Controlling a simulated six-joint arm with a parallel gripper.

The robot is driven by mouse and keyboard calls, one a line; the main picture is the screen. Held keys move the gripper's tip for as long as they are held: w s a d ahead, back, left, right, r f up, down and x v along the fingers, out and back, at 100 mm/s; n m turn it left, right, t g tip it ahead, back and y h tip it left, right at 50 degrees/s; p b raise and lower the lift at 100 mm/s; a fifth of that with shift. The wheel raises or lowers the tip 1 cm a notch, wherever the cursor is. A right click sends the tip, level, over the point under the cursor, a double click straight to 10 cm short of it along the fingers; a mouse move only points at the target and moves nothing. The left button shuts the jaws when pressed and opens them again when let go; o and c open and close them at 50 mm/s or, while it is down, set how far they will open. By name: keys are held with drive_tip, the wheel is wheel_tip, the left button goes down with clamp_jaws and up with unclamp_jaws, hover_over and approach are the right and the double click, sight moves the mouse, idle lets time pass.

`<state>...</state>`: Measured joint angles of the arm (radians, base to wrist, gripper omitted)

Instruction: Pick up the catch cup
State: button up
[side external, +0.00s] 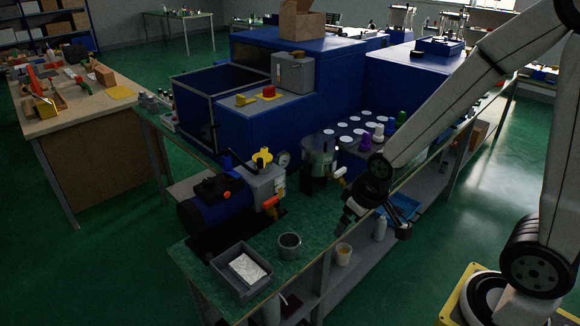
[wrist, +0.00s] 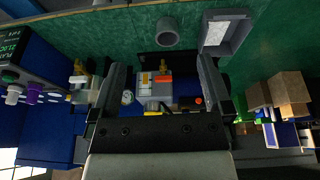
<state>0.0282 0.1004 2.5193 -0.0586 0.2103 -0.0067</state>
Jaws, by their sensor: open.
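The catch cup appears to be the small grey open-topped cup (side external: 289,246) standing upright on the green bench top, right of the grey tray. In the wrist view a grey round cup (wrist: 167,32) shows beyond the fingertips, near the top edge. My gripper (side external: 376,222) is open and empty, off to the right of the cup and apart from it. In the wrist view its two fingers (wrist: 162,66) are spread wide with nothing held between them.
A grey tray (side external: 240,287) with a white item stands left of the cup. A blue motor unit (side external: 213,216) with an orange-handled valve is behind it. A clear cylinder (side external: 320,158) stands farther back. Green bench top (side external: 316,222) lies clear between cup and gripper.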

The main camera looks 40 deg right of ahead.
drive_tip(key=w+d+f+n+t+y, duration=0.1)
drive_tip(key=w+f+t, duration=0.1)
drive_tip(key=w+f, duration=0.2)
drive_tip(key=w+d+f+n+t+y, duration=0.1)
drive_tip(key=w+f+t, duration=0.2)
drive_tip(key=f, duration=0.3)
drive_tip(key=w+f+n+t+y, duration=0.1)
drive_tip(key=w+f+t+y, duration=0.1)
drive_tip(key=w+f, duration=0.3)
drive_tip(key=shift+w+d+f+n+t, duration=0.25)
drive_tip(key=shift+d+f+n+t, duration=0.15)
drive_tip(key=shift+f+t, duration=0.2)
drive_tip(key=shift+s+a+f+t+y, duration=0.2)
drive_tip(key=shift+s+f+t+y, duration=0.15)
drive_tip(key=shift+f+y, duration=0.25)
drive_tip(key=shift+w, duration=0.1)
drive_tip(key=shift+x, duration=1.25)
